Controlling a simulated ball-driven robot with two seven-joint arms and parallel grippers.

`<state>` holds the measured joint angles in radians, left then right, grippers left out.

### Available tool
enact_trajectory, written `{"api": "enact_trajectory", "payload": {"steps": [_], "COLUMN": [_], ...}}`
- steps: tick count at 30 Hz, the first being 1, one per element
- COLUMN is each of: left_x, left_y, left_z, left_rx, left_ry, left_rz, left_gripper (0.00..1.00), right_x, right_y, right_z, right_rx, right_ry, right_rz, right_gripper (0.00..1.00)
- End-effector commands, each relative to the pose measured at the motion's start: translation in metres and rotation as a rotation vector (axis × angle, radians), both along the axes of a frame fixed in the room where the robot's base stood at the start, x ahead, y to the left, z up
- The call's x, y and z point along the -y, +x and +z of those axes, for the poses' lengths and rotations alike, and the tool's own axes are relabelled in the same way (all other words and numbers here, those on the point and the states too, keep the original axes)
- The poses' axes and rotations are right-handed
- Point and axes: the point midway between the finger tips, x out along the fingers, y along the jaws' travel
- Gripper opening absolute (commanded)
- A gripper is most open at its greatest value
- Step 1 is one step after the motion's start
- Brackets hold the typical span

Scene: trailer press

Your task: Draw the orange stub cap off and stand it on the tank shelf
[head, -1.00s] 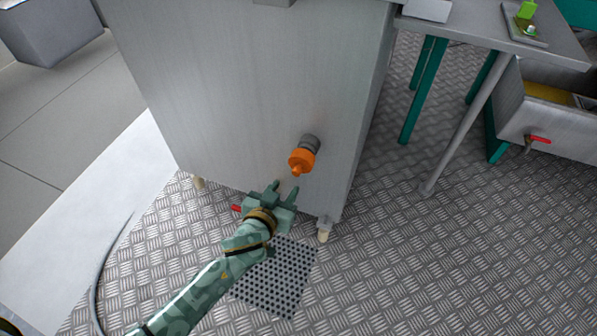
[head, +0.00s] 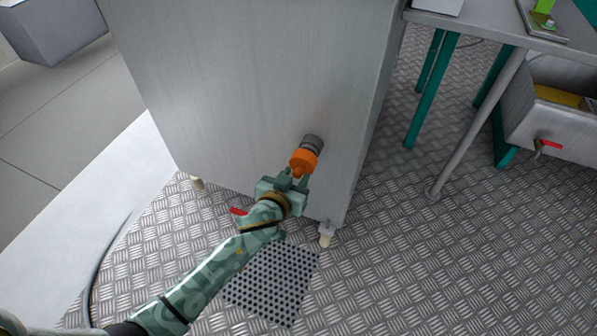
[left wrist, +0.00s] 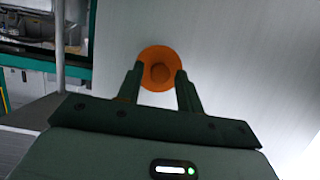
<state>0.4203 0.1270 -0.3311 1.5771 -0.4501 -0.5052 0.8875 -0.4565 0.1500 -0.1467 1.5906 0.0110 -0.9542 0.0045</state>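The orange stub cap (head: 303,160) sits on the grey stub (head: 312,143) that sticks out of the tank's steel wall. My left gripper (head: 293,178) is at the front of the cap. In the left wrist view the orange cap (left wrist: 158,68) faces me, with its small knob between the two fingers. My left gripper's fingers (left wrist: 160,82) are spread, one on each side of the knob, with gaps showing. Whether a finger touches the cap's rim I cannot tell. The right gripper is out of view. I cannot make out the tank shelf.
The steel tank (head: 230,90) stands on short feet on a tread-plate floor. A red-handled valve (head: 238,211) is beside my left wrist. A perforated drain plate (head: 270,280) lies below. A table with teal legs (head: 432,90) stands to the right.

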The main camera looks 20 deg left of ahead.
Motion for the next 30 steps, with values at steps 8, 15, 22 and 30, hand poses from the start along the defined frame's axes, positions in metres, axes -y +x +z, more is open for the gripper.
{"api": "enact_trajectory", "payload": {"steps": [8,15,22,30], "left_x": [0.0,0.0,0.0,0.0], "left_y": [0.0,0.0,-0.007,-0.02], "left_z": [0.0,0.0,0.001,0.001], "left_rx": [0.0,0.001,0.0,0.001], "left_ry": [0.0,0.0,-0.001,-0.001], "left_rz": [0.0,0.0,0.0,0.0], "left_gripper": [0.2,0.0,0.0,0.0], "right_x": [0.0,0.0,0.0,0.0], "right_y": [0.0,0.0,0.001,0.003], "right_z": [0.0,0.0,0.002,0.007], "right_rx": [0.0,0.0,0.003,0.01], "right_ry": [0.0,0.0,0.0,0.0], "right_rz": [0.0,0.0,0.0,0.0], "right_gripper": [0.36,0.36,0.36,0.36]}}
